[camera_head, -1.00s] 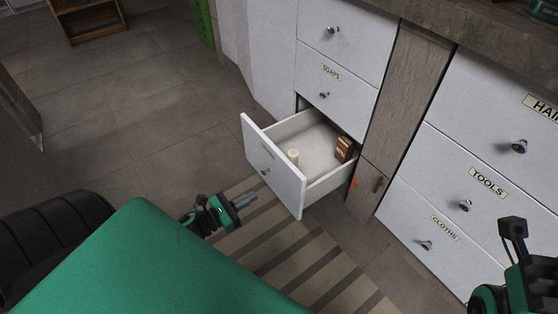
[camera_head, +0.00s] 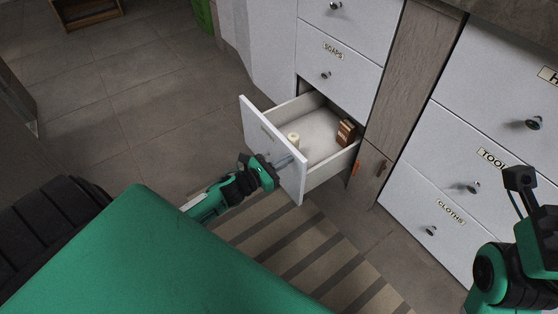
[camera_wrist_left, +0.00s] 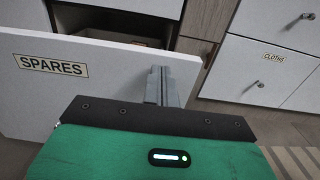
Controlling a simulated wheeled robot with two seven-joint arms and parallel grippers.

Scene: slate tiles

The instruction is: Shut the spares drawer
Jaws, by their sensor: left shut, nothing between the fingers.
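The spares drawer (camera_head: 266,140) stands pulled out below the drawer marked SOAPS. Its white front also shows in the left wrist view (camera_wrist_left: 30,95), with a SPARES label (camera_wrist_left: 49,65). Inside the drawer are a cream cylindrical item (camera_head: 293,139) and a small brown box (camera_head: 346,131). My left gripper (camera_head: 287,161) is shut and empty, its fingers at the right part of the drawer front's outer face. In the left wrist view its fingers (camera_wrist_left: 161,84) overlap the front near its right edge; I cannot tell whether they touch. The drawer's knob is hidden in both views.
Closed drawers marked TOOLS (camera_head: 492,158) and CLOTHS (camera_head: 450,212) are at the right, with a wooden panel (camera_head: 414,60) between the cabinets. A striped rug (camera_head: 290,240) lies on the tiled floor. The floor left of the drawer is clear.

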